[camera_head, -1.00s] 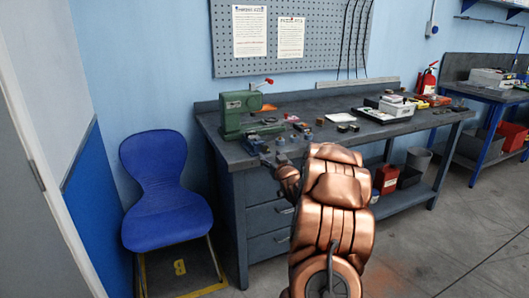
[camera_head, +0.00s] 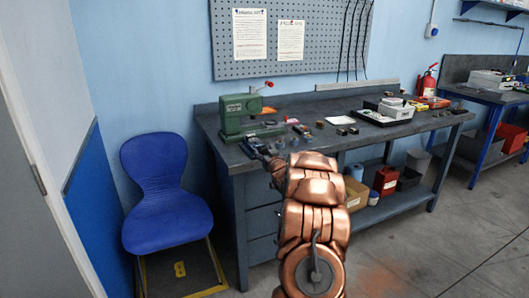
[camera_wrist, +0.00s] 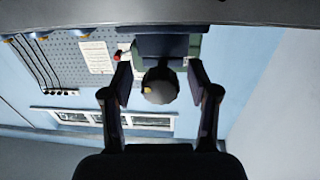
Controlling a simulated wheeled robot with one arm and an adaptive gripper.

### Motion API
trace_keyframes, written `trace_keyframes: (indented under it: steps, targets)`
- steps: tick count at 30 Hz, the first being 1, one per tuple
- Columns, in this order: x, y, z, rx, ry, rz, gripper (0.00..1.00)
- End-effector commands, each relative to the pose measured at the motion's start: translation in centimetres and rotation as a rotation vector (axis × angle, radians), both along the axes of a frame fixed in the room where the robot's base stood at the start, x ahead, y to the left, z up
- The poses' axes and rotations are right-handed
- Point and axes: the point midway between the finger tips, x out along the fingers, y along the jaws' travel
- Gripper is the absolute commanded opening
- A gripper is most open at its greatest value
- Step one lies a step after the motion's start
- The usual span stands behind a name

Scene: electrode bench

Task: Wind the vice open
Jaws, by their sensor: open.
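The vice is a dark blue block (camera_wrist: 160,45) at the top of the wrist view, which shows the room upside down. A round grey end piece (camera_wrist: 160,86) with a small yellow spot sits in front of it, seemingly on the vice's spindle. My gripper (camera_wrist: 157,78) is open, with one finger on each side of this round piece and gaps visible. In the head view my gripper (camera_head: 258,151) is at the bench's front left edge, where the vice is small and hard to separate from it. A handle bar cannot be made out.
A green press (camera_head: 238,114) with a red-knobbed lever stands just behind, on the dark bench (camera_head: 300,108). A blue chair (camera_head: 165,195) stands left of the bench. Floor at the right is free.

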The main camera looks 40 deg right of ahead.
Motion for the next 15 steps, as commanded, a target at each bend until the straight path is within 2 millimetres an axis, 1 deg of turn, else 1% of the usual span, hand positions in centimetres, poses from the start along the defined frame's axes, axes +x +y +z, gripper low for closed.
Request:
trace_keyframes:
  steps: [8,15]
  targets:
    - [0.05,-0.01,-0.01,0.0,0.001,0.0,0.6]
    - [0.04,-0.01,-0.02,0.0,0.001,0.0,0.35]
